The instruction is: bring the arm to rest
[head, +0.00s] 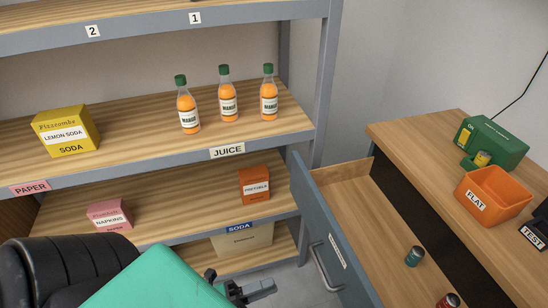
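My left arm comes in at the bottom left with a black joint and a teal link. My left gripper (250,290) is at the bottom edge, in front of the lower shelf and left of the open drawer. It is partly cut off and partly hidden by the teal link, and I cannot tell whether its fingers are apart. I see nothing held in it. My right gripper is not in view.
A shelf rack holds several things, including mango bottles (227,98), a yellow soda box (66,132), napkins (110,215) and pretzels (254,185). An open drawer (330,225) with cans (414,257) juts out at right. An orange bin (492,192) stands on the counter.

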